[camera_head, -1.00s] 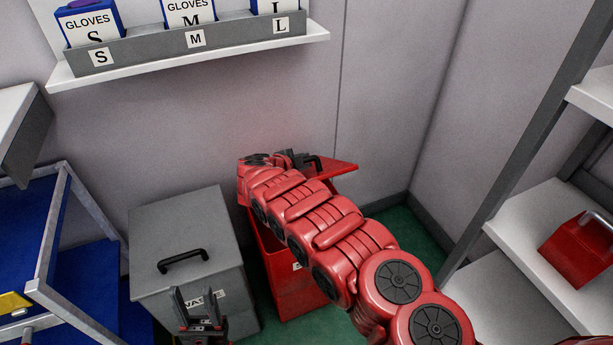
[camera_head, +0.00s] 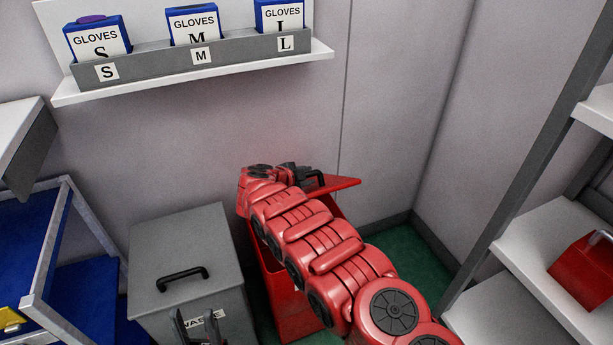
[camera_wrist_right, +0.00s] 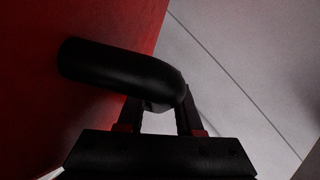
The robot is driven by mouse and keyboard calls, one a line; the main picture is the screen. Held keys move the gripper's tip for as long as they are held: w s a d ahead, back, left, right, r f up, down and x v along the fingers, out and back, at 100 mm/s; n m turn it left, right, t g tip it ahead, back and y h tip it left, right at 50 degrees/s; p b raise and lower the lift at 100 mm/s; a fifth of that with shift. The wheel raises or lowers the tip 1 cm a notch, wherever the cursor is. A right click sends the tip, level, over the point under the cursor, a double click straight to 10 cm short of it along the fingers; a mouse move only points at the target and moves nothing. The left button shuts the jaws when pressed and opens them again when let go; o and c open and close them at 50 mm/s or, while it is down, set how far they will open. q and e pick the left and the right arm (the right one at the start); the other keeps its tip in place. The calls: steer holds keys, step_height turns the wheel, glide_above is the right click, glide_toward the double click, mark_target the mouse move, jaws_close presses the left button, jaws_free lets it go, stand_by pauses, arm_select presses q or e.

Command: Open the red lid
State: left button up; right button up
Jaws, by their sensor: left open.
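The red bin (camera_head: 287,300) stands on the green floor, with its red lid (camera_head: 335,184) raised and tilted above it. My right arm reaches across and hides much of both. My right gripper (camera_head: 290,172) is at the lid's black handle (camera_head: 317,180). In the right wrist view, the handle (camera_wrist_right: 115,72) crosses in front of the fingertips of my right gripper (camera_wrist_right: 165,110), with the red lid (camera_wrist_right: 40,110) at left. The fingers are apart lower down; the handle hides whether they clamp it. My left gripper (camera_head: 197,328) is open and empty in front of the grey bin.
The grey bin (camera_head: 180,245) with a black handle stands left of the red bin. A blue-shelved cart (camera_head: 75,255) is at the left. A wall shelf (camera_head: 200,75) holds glove boxes. A rack (camera_head: 550,245) with a red container (camera_head: 585,262) is at right.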

steer(key=shift+s+a+r, duration=0.3)
steer(key=shift+a+r, duration=0.1)
steer(key=v, duration=0.5)
steer(key=shift+d, duration=0.15)
steer(key=p+v, duration=0.5)
steer(key=v, duration=0.1)
steer(key=shift+s+a+r, duration=0.2)
steer(key=shift+r, duration=0.1)
steer(key=shift+p+v, duration=0.95)
steer(key=shift+p, duration=0.2)
steer(key=shift+s+a+r, duration=0.1)
steer(key=shift+s+a, duration=0.05)
steer(key=shift+s, duration=0.1)
steer(key=shift+s+a+r+p, duration=0.3)
steer(key=shift+s+p, duration=0.1)
steer(key=shift+p, duration=0.25)
steer(key=shift+s+a, duration=0.25)
steer(key=shift+s, duration=0.1)
